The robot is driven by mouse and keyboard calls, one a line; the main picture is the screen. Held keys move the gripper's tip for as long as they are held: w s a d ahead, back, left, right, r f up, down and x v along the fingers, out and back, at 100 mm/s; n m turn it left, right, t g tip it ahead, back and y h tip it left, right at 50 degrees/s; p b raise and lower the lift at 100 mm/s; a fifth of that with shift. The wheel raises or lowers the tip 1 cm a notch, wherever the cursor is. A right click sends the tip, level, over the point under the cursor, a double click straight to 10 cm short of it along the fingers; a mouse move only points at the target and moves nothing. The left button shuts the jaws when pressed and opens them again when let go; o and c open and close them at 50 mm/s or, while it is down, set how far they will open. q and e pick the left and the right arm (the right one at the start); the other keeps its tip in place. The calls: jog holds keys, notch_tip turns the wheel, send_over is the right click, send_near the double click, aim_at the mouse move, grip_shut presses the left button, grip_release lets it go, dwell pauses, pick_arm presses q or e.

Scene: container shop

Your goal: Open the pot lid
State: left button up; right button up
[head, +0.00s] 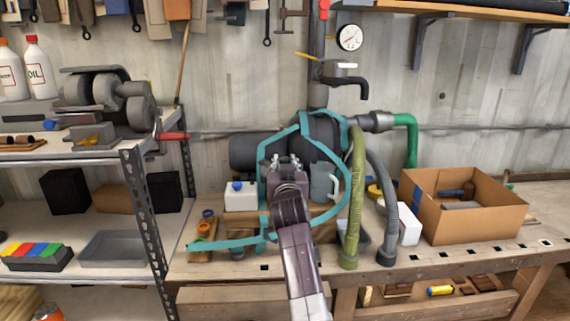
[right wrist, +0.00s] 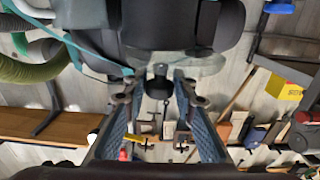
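In the right wrist view a clear, glass-like lid (right wrist: 205,63) with a black knob (right wrist: 160,76) shows just beyond my right gripper (right wrist: 160,82). The gripper's two fingers are spread, one on each side of the knob, with visible gaps; I cannot tell whether either touches it. In the head view my right gripper (head: 284,164) is over the bench in front of a dark cylindrical machine (head: 248,152). The arm and gripper hide what lies behind them there, and I cannot make out the pot or its lid in that view. My left gripper is not in view.
A grey jug (head: 323,184) stands right of the gripper, and a white container (head: 240,196) stands left. A green hose (head: 355,195) and a grey hose (head: 384,205) hang close on the right. A cardboard box (head: 478,222) stands farther right. Metal shelves (head: 140,205) border the left.

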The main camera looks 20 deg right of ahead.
jog(key=o, duration=0.3)
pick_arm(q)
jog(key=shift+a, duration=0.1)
pick_arm(e)
jog(key=shift+o, duration=0.2)
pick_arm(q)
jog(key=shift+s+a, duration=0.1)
pick_arm(e)
jog(key=shift+r, duration=0.1)
notch_tip(320, 180, up, 10)
jog(key=shift+f, duration=0.1)
jog(key=shift+c, duration=0.5)
